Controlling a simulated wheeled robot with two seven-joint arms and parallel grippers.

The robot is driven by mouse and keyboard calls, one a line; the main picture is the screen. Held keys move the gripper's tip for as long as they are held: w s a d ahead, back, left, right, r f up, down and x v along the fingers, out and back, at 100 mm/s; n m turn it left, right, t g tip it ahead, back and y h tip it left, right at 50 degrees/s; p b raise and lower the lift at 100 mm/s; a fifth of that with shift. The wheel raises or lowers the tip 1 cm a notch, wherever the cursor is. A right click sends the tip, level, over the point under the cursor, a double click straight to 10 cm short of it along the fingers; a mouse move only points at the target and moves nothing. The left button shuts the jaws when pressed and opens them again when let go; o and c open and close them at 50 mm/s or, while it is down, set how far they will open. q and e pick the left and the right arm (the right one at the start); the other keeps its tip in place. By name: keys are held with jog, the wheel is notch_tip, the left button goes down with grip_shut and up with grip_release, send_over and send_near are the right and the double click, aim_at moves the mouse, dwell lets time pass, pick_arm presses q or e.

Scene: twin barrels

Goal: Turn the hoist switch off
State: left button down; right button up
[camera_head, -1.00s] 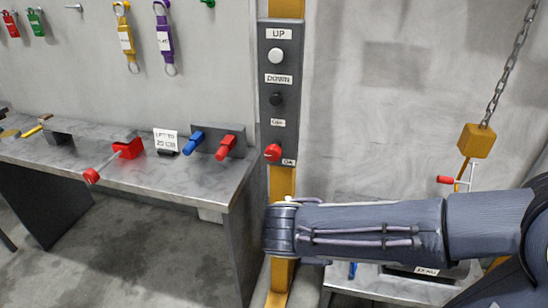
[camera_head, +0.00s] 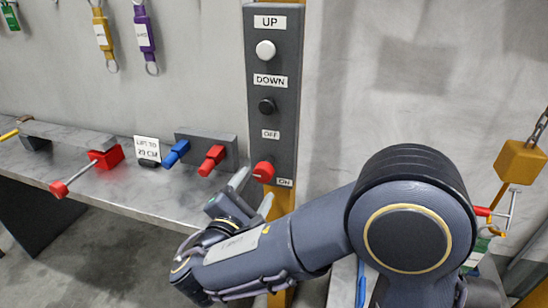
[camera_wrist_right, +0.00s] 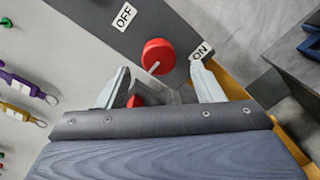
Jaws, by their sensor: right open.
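The hoist switch is a red rotary knob (camera_head: 263,171) low on a grey control panel (camera_head: 288,130), between an OFF label (camera_head: 270,134) above and an ON label (camera_head: 285,182) below. In the right wrist view the red knob (camera_wrist_right: 158,56) has a pale pointer line and sits just beyond the fingertips. My right gripper (camera_head: 253,192) is open, just below the knob in the head view. In the wrist view its two fingers (camera_wrist_right: 163,80) are spread, with the knob ahead of the gap, seemingly not gripped. My left gripper is not in view.
Above the knob are a white UP button (camera_head: 265,50) and a black DOWN button (camera_head: 267,106). Left on the bench (camera_head: 100,188) are blue (camera_head: 176,152) and red (camera_head: 212,160) handles and a red lever (camera_head: 88,170). A yellow hook block (camera_head: 520,162) hangs at right.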

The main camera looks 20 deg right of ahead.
aim_at(266, 168)
jog(key=shift+w+d, duration=0.25)
jog(key=shift+w, duration=0.15)
jog(key=x, duration=0.7)
jog(key=shift+p, duration=0.35)
jog(key=c, duration=1)
jog(key=shift+o, duration=0.2)
